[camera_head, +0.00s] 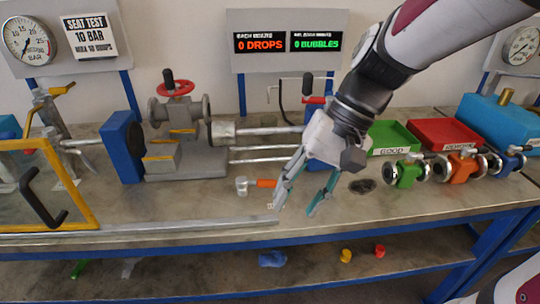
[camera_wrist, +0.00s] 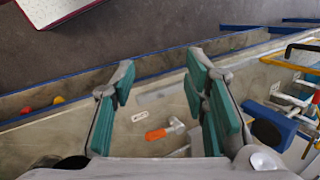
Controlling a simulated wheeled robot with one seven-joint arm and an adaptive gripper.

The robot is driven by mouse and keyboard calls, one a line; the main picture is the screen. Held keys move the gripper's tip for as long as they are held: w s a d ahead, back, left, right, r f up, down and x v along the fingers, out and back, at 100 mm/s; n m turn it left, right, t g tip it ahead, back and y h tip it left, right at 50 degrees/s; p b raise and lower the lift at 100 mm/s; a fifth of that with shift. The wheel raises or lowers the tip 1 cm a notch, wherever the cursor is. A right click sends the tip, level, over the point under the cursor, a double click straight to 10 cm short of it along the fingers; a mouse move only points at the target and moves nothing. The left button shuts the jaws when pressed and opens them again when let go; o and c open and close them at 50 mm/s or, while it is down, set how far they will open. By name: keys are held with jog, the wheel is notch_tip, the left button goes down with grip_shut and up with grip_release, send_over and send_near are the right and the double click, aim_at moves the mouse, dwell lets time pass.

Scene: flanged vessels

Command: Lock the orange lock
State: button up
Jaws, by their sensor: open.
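My gripper (camera_head: 294,207) is open and empty, pointing down over the front of the bench; its two teal fingers (camera_wrist: 160,85) stand wide apart in the wrist view. No part is plainly recognisable as an orange lock. A small orange-handled piece with a silver head (camera_head: 266,183) lies on the bench left of my fingers. It shows between and below the fingertips in the wrist view (camera_wrist: 155,134), untouched. A small pale plate (camera_wrist: 139,116) lies beside it. An orange flanged valve (camera_head: 461,168) stands at the right, between a green valve (camera_head: 407,173) and a blue valve (camera_head: 508,161).
A blue-ended test rig (camera_head: 122,148) with a red handwheel (camera_head: 174,87) stands left of my gripper. A yellow-framed panel (camera_head: 85,190) stands far left. Green (camera_head: 390,136) and red trays (camera_head: 440,133) sit behind the valves. The bench front (camera_head: 370,215) is mostly clear.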

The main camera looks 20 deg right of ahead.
jog(key=shift+s+r+n+t+h+p, duration=0.2)
jog(key=shift+s+r+n+h, duration=0.2)
jog(key=shift+s, duration=0.3)
jog(key=shift+s+r+n+t+h+p, duration=0.15)
jog(key=shift+s+r+n+t+h, duration=0.1)
jog(key=shift+s+r+h, duration=0.35)
jog(key=shift+s+r+n+t+h+p, duration=0.15)
jog(key=shift+s+r+n+h, duration=0.2)
jog(key=shift+s, duration=0.45)
